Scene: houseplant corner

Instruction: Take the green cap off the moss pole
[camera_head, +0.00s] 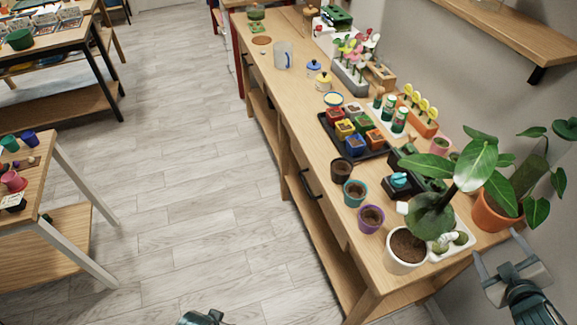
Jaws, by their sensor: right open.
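The moss pole (529,176) is a mossy green column standing in an orange pot (494,212) at the near right end of the bench. Large leaves partly cover it. A dark green piece at its upper end (567,129) looks like the green cap, cut by the right picture edge; I cannot clearly tell it from a leaf. My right gripper (497,243) is open and empty, beside the bench end and below the orange pot in the picture, apart from pole and cap. Only a small part of my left gripper (203,318) shows at the bottom edge; its fingers are not clear.
A white pot (406,250) with a large-leaved plant stands at the bench's near edge, left of the orange pot. A white tray (459,240) lies between them. Small pots and a black tray (332,128) fill the bench behind. A wall shelf (520,32) juts out above.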

